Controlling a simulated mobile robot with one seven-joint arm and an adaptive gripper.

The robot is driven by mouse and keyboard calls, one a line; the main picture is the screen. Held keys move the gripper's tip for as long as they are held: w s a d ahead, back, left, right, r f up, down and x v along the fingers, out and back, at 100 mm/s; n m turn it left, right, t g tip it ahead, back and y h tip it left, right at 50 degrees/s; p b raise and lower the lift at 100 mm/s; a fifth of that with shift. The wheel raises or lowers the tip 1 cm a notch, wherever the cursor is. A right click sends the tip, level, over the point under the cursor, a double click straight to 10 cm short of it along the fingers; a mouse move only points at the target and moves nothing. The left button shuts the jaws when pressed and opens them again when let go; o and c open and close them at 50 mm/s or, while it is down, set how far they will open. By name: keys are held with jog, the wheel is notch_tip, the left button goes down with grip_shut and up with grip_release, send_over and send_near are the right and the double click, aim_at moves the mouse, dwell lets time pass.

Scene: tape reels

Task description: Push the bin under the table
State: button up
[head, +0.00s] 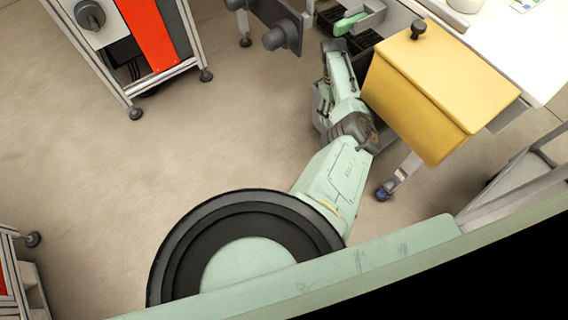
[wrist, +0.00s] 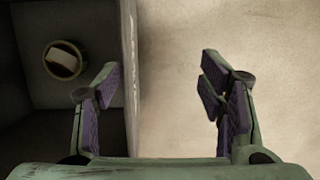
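In the wrist view, a dark grey open bin (wrist: 128,60) fills the left side, its upright wall running down the picture. A small round reel with a yellowish rim and pale middle (wrist: 64,60) lies inside it. My gripper (wrist: 158,85) is open and empty; the left finger is over the bin's inside and the right finger over bare floor, with the wall between them. Whether a finger touches the wall cannot be told. In the head view, the white table (head: 545,60) is at upper right. My arm and a yellow box hide much there, and I cannot make out the fingertips or bin clearly.
The yellow box (head: 425,85) with a dark knob stands at the table's near edge. A caster leg (head: 398,178) is below it. A framed cabinet with a red panel (head: 148,38) stands at upper left. A grey panel with knobs (head: 272,18) is at top centre. Floor left of my arm is clear.

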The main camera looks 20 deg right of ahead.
jog(key=s+a+r+p, duration=0.2)
jog(key=a+r+p, duration=0.1)
jog(key=a+p, duration=0.5)
jog(key=shift+s+a+t+p, duration=0.25)
jog(key=shift+s+t+p, duration=0.05)
jog(key=shift+s+p, duration=0.05)
jog(key=shift+a, duration=0.1)
dwell(0.4)
